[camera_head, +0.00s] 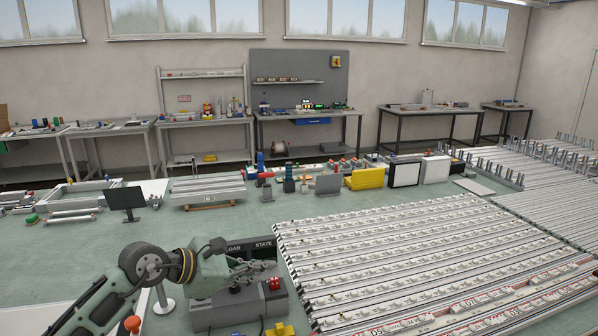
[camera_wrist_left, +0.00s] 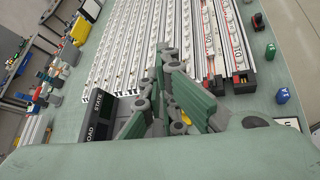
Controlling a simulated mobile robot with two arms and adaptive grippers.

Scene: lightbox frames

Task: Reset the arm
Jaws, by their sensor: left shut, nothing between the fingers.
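My left arm comes in from the lower left of the head view. Its gripper (camera_head: 266,266) is shut and empty, in front of a dark panel (camera_head: 262,246) lettered "STATE" and seen above a grey box (camera_head: 235,308). In the left wrist view the shut fingers (camera_wrist_left: 166,58) point toward the rows of white lightbox frames (camera_wrist_left: 130,45). The same frames (camera_head: 400,250) fill the right of the head view. I cannot tell whether the gripper touches the panel or the box. My right gripper is not in view.
The grey box bears a red part (camera_head: 273,283). A yellow block (camera_head: 280,328) is at the bottom edge. A black monitor (camera_head: 125,198), a yellow case (camera_head: 365,179) and several small items stand farther back. Green surface (camera_head: 205,225) is clear behind the arm.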

